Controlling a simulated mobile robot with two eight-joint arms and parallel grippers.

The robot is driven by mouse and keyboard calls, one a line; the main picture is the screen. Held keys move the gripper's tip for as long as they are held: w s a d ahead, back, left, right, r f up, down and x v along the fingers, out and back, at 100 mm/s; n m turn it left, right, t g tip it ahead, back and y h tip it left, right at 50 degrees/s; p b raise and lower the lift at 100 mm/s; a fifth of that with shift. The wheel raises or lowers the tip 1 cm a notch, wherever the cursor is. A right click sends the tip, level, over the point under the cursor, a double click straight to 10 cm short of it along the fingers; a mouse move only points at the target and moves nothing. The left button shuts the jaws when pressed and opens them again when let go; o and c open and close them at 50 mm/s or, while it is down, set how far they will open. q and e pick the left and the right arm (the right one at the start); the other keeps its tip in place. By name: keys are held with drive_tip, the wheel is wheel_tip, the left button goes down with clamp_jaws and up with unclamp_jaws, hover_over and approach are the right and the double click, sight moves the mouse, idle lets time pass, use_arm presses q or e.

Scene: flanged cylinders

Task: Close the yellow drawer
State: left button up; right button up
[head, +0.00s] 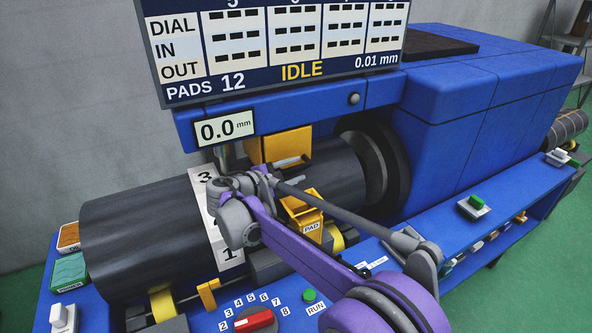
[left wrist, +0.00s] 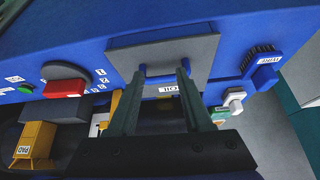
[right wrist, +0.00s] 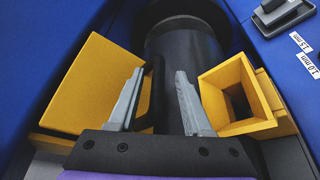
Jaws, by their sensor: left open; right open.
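A yellow box (head: 285,147) sits behind the dark cylinder in the head view; I take it as the yellow drawer. In the right wrist view a yellow panel (right wrist: 100,85) with a dark bar at its right edge stands left of the fingers. How far the drawer is out, I cannot tell. My right gripper (right wrist: 160,75) is open and empty, between this panel and an open-topped yellow box (right wrist: 235,95). My left gripper (left wrist: 162,78) is open, its fingertips at the blue handle posts of a grey panel (left wrist: 165,50); contact is unclear. It is not seen in the head view.
The yellow PAD holder (head: 304,213) stands in front of the cylinder (head: 140,235). A red selector knob (head: 254,321), a green RUN button (head: 309,295) and switches line the blue front ledge. The display board (head: 283,45) overhangs the back.

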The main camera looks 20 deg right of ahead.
drive_tip(key=v, duration=1)
drive_tip(key=shift+b, duration=0.4)
drive_tip(key=s+d+f+m+g+y, duration=0.1)
drive_tip(key=s+d+f+m+y, duration=0.15)
drive_tip(key=s+d+f, duration=0.35)
drive_tip(key=s+a+f+m+y, duration=0.2)
drive_tip(key=s+f+m+y, duration=0.2)
drive_tip(key=s+f, duration=0.4)
drive_tip(key=s+a+f+m+y, duration=0.3)
drive_tip(key=s+f+m+y, duration=0.2)
drive_tip(key=s, duration=1)
wheel_tip(320, 180, down, 3)
drive_tip(key=shift+s+a+f+y, duration=0.15)
drive_tip(key=shift+s+y, duration=0.1)
drive_tip(key=shift+y, duration=1)
